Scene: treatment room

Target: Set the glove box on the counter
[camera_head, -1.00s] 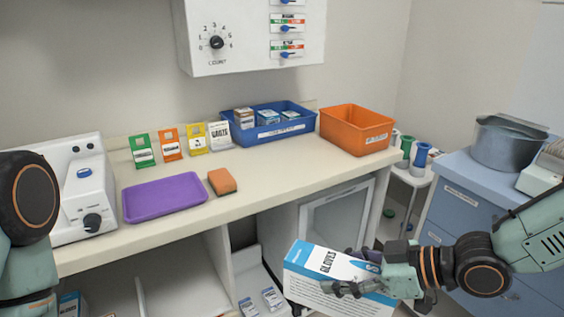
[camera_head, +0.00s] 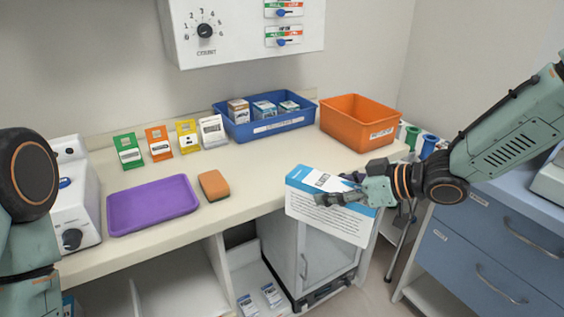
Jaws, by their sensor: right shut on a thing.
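The glove box (camera_head: 318,212) is a white and blue carton with printed text. My right gripper (camera_head: 345,192) is shut on its right part and holds it in the air, tilted, in front of the counter's front edge. The box hides part of that edge and the cabinet below. The counter (camera_head: 262,172) is a long cream worktop running across the view. My left arm shows at the left edge, but its gripper is outside the view.
On the counter are a purple tray (camera_head: 152,206), a brown sponge (camera_head: 214,186), a blue bin (camera_head: 265,127) with small boxes, an orange bin (camera_head: 357,124) and several coloured cards. A white device (camera_head: 75,205) stands left. Bare counter lies between sponge and orange bin.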

